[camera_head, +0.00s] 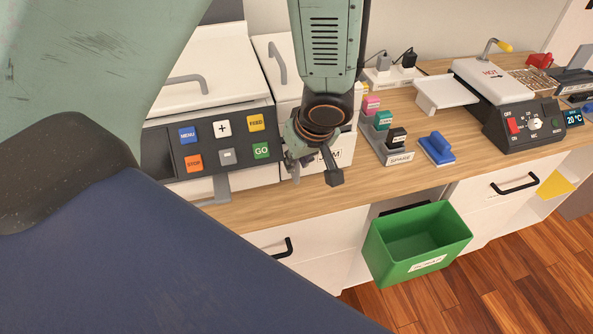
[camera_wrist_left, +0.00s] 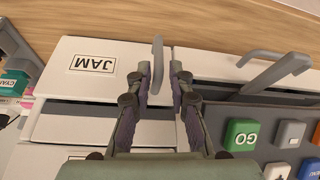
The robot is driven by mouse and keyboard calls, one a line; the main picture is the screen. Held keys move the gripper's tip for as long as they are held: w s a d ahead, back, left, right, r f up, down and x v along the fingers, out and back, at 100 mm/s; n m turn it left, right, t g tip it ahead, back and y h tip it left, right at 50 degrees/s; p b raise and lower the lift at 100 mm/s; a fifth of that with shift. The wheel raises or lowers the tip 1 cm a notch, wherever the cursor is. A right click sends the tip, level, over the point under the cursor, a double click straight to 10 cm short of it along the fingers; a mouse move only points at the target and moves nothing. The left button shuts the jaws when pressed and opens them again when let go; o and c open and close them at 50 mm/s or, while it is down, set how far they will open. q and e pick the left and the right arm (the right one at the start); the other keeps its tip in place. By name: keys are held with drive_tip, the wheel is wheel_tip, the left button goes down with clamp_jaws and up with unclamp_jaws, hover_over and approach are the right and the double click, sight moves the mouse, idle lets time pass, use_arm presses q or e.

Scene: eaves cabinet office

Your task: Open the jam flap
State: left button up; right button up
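The jam flap is a white panel with a black-framed JAM label, low on the front of the white machine. It shows in the wrist view (camera_wrist_left: 115,60) and partly behind my gripper in the head view (camera_head: 342,152). A grey upright handle (camera_wrist_left: 157,62) stands at the flap's edge in the wrist view; the gripper hides it in the head view. My left gripper (camera_head: 316,175) points down at the flap. In the wrist view its fingers (camera_wrist_left: 159,75) are apart, one on each side of the handle, with gaps visible. My right gripper is not in view.
Left of the flap is a panel of coloured buttons (camera_head: 222,144); a grey lever (camera_wrist_left: 275,72) is near it. Right are a stamp rack (camera_head: 388,145), a blue stamp (camera_head: 437,148) and a HOT machine (camera_head: 495,85). A green bin (camera_head: 418,240) hangs below the wooden counter (camera_head: 350,190).

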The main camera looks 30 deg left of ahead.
use_arm(q)
drive_tip(key=shift+b+x, duration=0.7)
drive_tip(key=shift+x, duration=0.5)
drive_tip(key=shift+w, duration=0.1)
clamp_jaws()
